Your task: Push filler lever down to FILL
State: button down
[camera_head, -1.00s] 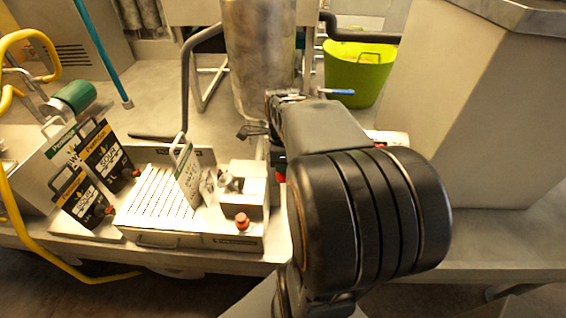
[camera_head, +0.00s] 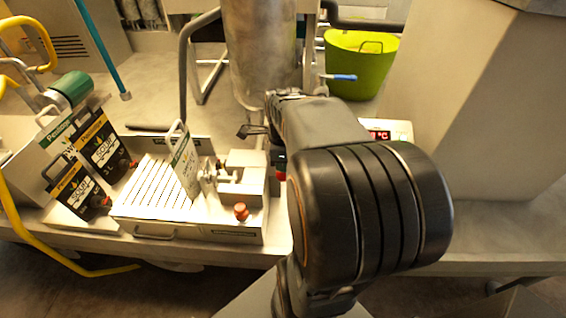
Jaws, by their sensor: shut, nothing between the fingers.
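The filler is a pale box (camera_head: 250,206) on the bench left of my arm, with a metal fitting (camera_head: 222,175) and a red knob (camera_head: 240,211) at its front. A short pale bar sticks out of the fitting; I cannot tell for sure that it is the filler lever, and no FILL mark is readable. My gripper (camera_head: 246,131) is shut and empty, small and dark, in front of the steel tank's lower part. In the picture it is above the filler box, with no contact visible. My forearm hides what lies right of the box.
A steel tank (camera_head: 262,50) and a green tub (camera_head: 358,66) are behind. A red-lit display (camera_head: 380,135) is beyond my arm.

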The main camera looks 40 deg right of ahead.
notch_tip(320, 180, up, 10)
jog(key=p, duration=0.8)
dwell(0.5)
jog(key=a+r+n+t, duration=0.1)
jog(key=a+n+t, duration=0.1)
jog(key=a+n, duration=0.5)
jog(key=s+a+r+n+t, duration=0.1)
jog(key=a+n, duration=0.7)
jog(key=n, duration=1.1)
jog(key=shift+n+t, duration=0.4)
jog(key=shift+t, duration=0.5)
